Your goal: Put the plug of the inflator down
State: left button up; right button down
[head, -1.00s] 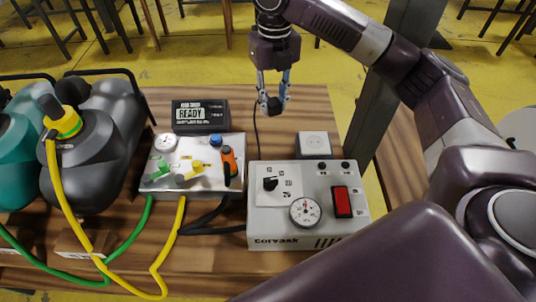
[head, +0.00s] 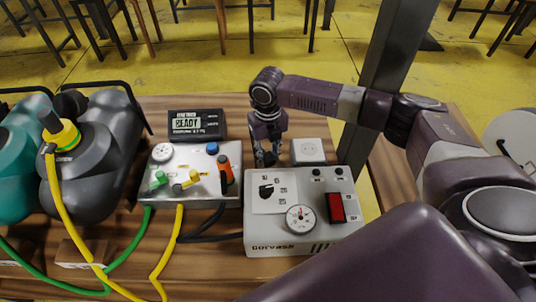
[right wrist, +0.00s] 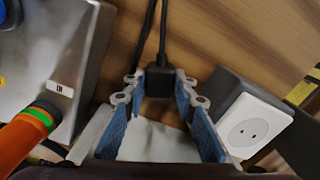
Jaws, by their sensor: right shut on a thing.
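My right gripper (head: 266,158) is shut on the black plug (right wrist: 160,80) of the inflator, just behind the grey inflator (head: 262,234). In the right wrist view the plug sits between the blue-padded fingertips (right wrist: 160,90), and its black cord (right wrist: 163,30) runs away from it over the wood. In the head view the plug is small and dark among the fingers. I cannot tell whether it touches the table. The white wall socket (head: 308,150) is right of the gripper, and its two holes show in the right wrist view (right wrist: 250,131). My left gripper is not in view.
A metal valve box (head: 190,172) with coloured fittings stands left of the inflator. Behind it is a black READY display (head: 198,124). Dark and teal canisters with yellow and green hoses fill the left side. Bare wood (head: 240,108) shows at the table's back.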

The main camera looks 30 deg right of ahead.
aim_at(268, 155)
jog(key=shift+f, duration=0.25)
jog(key=shift+f, duration=0.4)
jog(key=c, duration=1.6)
grip_release()
jog(key=shift+r, duration=0.1)
jog(key=shift+r, duration=0.35)
notch_tip(268, 155, up, 12)
jog(key=shift+r+b, duration=0.2)
jog(key=shift+b, duration=0.8)
